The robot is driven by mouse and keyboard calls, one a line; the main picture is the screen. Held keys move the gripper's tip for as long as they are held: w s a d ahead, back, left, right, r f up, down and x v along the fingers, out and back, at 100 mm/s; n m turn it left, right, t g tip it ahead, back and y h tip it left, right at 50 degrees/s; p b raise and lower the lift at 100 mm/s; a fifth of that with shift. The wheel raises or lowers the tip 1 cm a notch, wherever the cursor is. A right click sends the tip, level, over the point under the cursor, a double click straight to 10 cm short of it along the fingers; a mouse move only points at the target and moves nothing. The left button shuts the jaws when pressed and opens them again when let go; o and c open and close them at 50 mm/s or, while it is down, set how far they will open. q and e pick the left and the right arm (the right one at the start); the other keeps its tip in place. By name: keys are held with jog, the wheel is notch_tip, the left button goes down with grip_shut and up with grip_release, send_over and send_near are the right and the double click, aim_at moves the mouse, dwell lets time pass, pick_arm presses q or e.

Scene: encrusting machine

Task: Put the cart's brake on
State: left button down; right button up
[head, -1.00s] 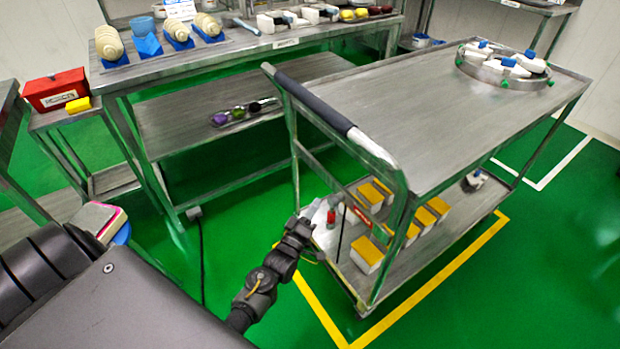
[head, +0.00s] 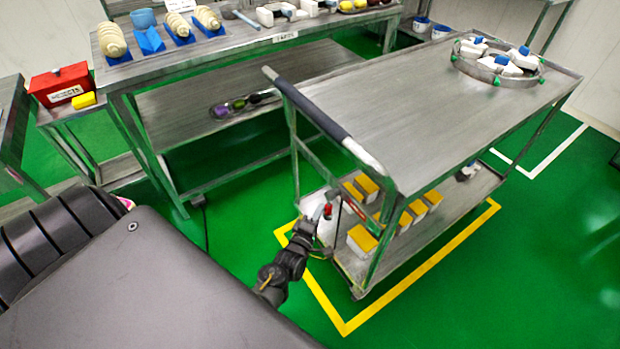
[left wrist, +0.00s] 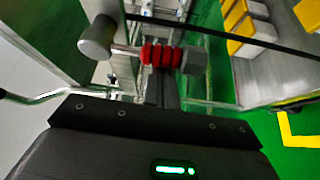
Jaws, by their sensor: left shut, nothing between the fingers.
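The steel cart (head: 430,110) stands at the centre right, its dark-gripped push handle (head: 310,108) toward me. A small red part (head: 327,211), likely the brake lever's grip, shows low at the cart's near left end. In the left wrist view it is a ribbed red grip (left wrist: 160,55) on a metal rod, with a grey round knob (left wrist: 97,38) to the left and a grey block (left wrist: 194,60) to the right. My left gripper (head: 312,224) is shut and empty, close beside the red grip. Whether they touch is unclear. My right gripper is out of view.
Yellow-topped white boxes (head: 362,238) sit on the cart's lower shelf. A round tray (head: 500,82) with white items is on top. Yellow floor lines (head: 420,283) surround the cart. A steel table (head: 240,55) stands behind left. Green floor is clear at the right.

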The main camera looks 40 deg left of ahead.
pick_arm(q)
jog(key=shift+d, duration=0.1)
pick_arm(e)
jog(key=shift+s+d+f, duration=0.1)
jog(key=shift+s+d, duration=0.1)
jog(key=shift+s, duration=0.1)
pick_arm(q)
jog(key=s+a, duration=0.2)
jog(key=s, duration=0.7)
jog(key=shift+a, duration=0.15)
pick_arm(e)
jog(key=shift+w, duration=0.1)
pick_arm(q)
jog(key=shift+s, duration=0.1)
dwell(0.4)
